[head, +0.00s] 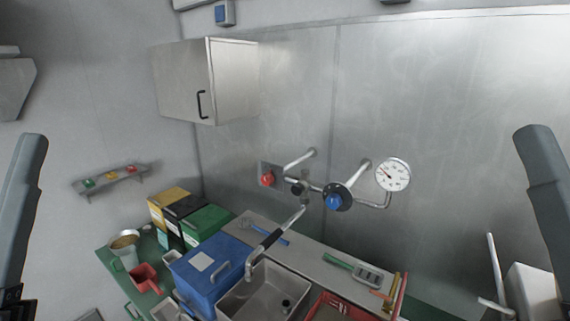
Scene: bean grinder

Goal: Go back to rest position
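Only grey links of my own two arms show, one at the left edge and one at the right edge of the head view. Both are raised and far apart, clear of the counter. A dark part of my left arm is cut off at the lower left corner. No gripper fingers are visible, so I cannot see whether either gripper holds anything.
A sink (262,297) stands below wall pipes with a red valve (267,179), a blue valve (334,202) and a gauge (393,174). A blue box (208,276) stands left of it, a red tray (338,309) right. A cabinet (207,82) hangs above.

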